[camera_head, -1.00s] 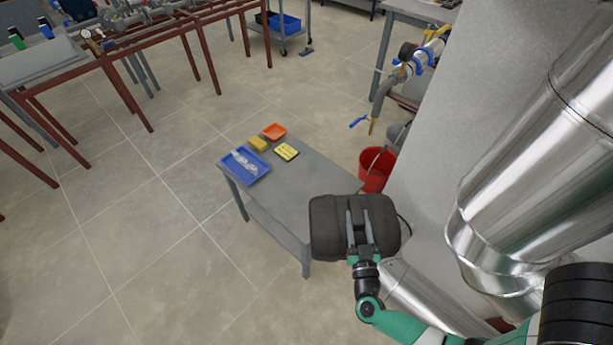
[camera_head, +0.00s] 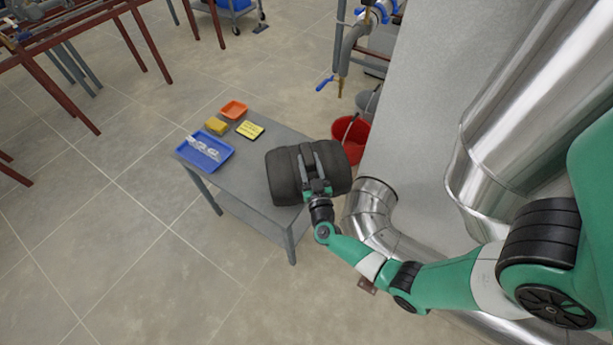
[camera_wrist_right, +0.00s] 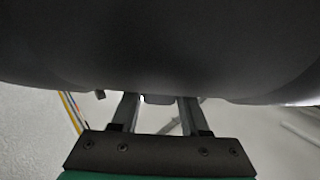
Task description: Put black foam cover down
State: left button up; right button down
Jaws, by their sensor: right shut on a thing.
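The black foam cover (camera_head: 283,180) is a dark, rounded, box-like piece in the middle of the head view. My right gripper (camera_head: 308,160) is shut on it, with its fingers lying along the cover's upper face. The cover overlaps the right end of the grey table (camera_head: 240,185) in the picture; I cannot tell whether it touches the table. In the right wrist view the cover (camera_wrist_right: 160,50) fills the upper half, and the fingers of my gripper (camera_wrist_right: 157,105) run in under its edge. My left gripper does not show.
On the table's left part are a blue tray (camera_head: 222,158) with clear items, a yellow sponge (camera_head: 216,125), an orange tray (camera_head: 234,108) and a yellow pad (camera_head: 250,130). A red bucket (camera_head: 353,150) stands behind. Silver pipes (camera_head: 375,215) and a grey wall are on the right.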

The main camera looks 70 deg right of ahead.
jog(key=shift+w+d+f, duration=0.1)
jog(key=shift+w+d, duration=0.05)
jog(key=shift+w, duration=0.05)
jog(key=f+b, duration=0.3)
jog(key=f, duration=0.1)
jog(key=shift+w+d+b, duration=0.25)
jog(key=shift+w+b, duration=0.1)
jog(key=shift+f, duration=0.1)
jog(key=shift+s, duration=0.1)
jog(key=shift+f, duration=0.1)
jog(key=shift+c, duration=2)
grip_release()
